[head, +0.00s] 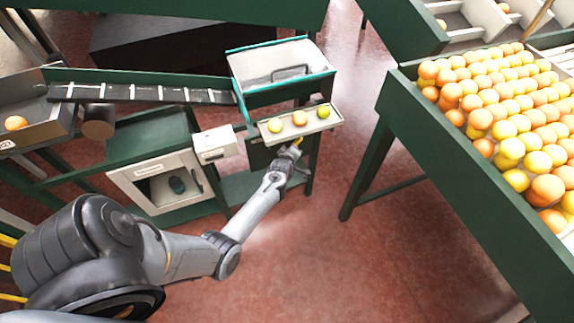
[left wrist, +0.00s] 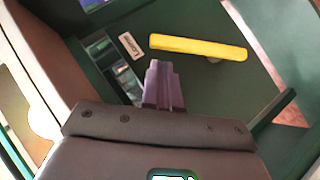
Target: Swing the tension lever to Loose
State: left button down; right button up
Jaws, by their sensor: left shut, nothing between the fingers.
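The yellow lever (left wrist: 198,47) shows in the left wrist view on a dark green panel, lying nearly level across the picture. A bit of yellow, likely the same lever (head: 298,141), shows in the head view below the small tray. A small pale label (left wrist: 130,45) sits left of the lever; its writing is too small to read. My left gripper (left wrist: 162,78) is shut and empty, its fingertips just below the lever's left end in the picture. I cannot tell whether they touch it. In the head view my left gripper (head: 293,151) is at the machine's front. My right gripper is not in view.
A small tray (head: 272,136) with three fruits is just above my left gripper. A white box (head: 214,145) and a pale-framed cabinet (head: 150,188) stand to its left. A green table (head: 450,165) heaped with oranges is at right. Red floor lies between.

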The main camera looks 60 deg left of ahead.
pick_arm(q)
jog(key=s+d+p, duration=0.1)
jog(key=s+d, duration=0.5)
jog(key=s, duration=0.1)
jog(key=shift+s+d, duration=0.15)
jog(key=shift+d, duration=0.15)
jog(key=shift+f, duration=0.1)
